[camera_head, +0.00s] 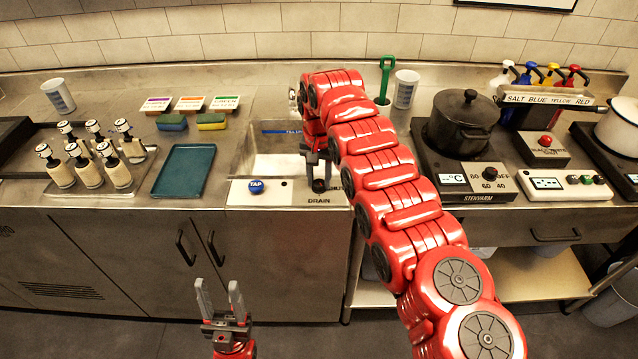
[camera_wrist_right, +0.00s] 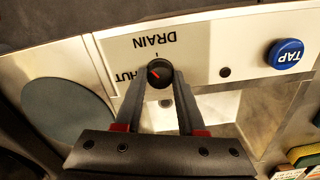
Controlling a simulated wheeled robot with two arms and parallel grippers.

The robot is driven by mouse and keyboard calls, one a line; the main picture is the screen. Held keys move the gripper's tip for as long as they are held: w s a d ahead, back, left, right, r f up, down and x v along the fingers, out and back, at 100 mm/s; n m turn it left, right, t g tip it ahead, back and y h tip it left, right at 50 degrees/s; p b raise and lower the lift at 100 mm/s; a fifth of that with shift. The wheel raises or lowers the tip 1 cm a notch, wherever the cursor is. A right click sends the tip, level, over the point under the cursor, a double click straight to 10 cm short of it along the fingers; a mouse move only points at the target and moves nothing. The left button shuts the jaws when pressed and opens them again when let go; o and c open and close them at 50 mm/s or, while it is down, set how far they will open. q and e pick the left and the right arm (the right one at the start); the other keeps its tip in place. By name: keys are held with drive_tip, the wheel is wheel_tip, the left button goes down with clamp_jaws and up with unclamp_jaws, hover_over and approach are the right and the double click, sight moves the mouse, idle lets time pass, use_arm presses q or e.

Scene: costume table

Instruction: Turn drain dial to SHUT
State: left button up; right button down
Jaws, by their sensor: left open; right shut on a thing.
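My right gripper (camera_wrist_right: 161,80) is shut on the dial, one finger on each side. In the head view my right gripper (camera_head: 318,168) reaches down to the dial (camera_head: 319,186). My left gripper (camera_head: 220,298) is open and empty, low in front of the cabinets.
The blue TAP button (camera_head: 256,187) sits left of the dial on the same panel. The sink basin (camera_head: 275,166) lies behind it. A pot (camera_head: 463,122) on a heater stands to the right. A teal tray (camera_head: 184,170) and several bottles are to the left.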

drive_tip(key=n, duration=0.2)
drive_tip(key=shift+n, duration=0.4)
drive_tip(key=n, duration=0.2)
drive_tip(key=shift+n, duration=0.3)
drive_tip(key=n, duration=0.6)
drive_tip(key=c, duration=0.5)
unclamp_jaws()
